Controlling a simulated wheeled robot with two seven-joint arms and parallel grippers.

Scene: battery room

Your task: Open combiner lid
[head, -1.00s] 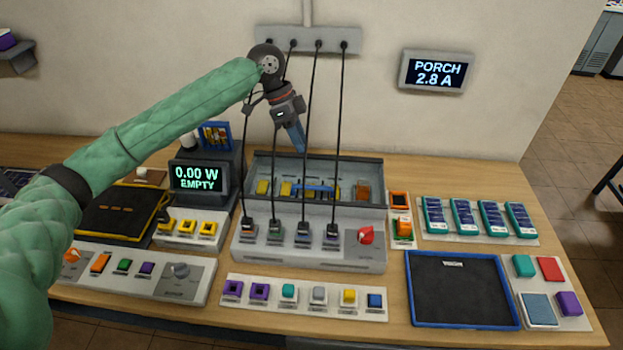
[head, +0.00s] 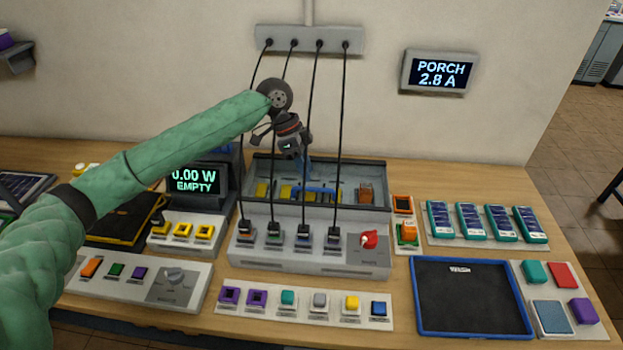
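The combiner (head: 310,258) is a grey box at the middle of the table, with several cables plugged along its front and a red knob at its right. Its rear compartment (head: 378,198) shows yellow and orange blocks inside. A blue bar (head: 322,191), handle-like, spans its middle. I cannot tell whether a clear lid covers the compartment. My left gripper (head: 304,170) points down over the rear of the compartment, just above and behind the blue bar. Its blue fingers are small and partly behind a cable, so their opening is unclear. My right gripper is out of view.
Black cables hang from a wall strip (head: 310,40) in front of my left gripper. A meter (head: 194,180) reading EMPTY stands left of the combiner. A blue-rimmed black tray (head: 470,300) and several teal modules (head: 472,222) lie to the right.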

